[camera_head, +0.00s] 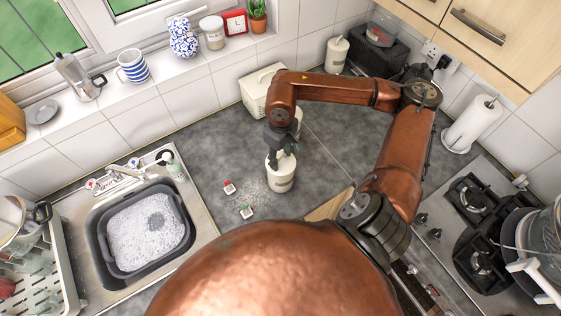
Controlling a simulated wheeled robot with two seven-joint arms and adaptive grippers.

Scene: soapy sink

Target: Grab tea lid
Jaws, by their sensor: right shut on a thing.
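A white canister (281,181) stands upright on the grey worktop, right of the sink, with small dark lettering too small to read. My right gripper (281,155) points down at its top and is shut on the tea lid there. The fingers hide most of the lid, and I cannot tell whether it is seated on the canister or slightly raised. My left gripper is not in view.
Two small red-and-white items (229,188) (246,212) and pale grains (253,194) lie left of the canister. A cream bin (262,92) stands behind, and another canister (336,54) at the back. The sink basin (148,231) holds suds. A hob (470,225) is right.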

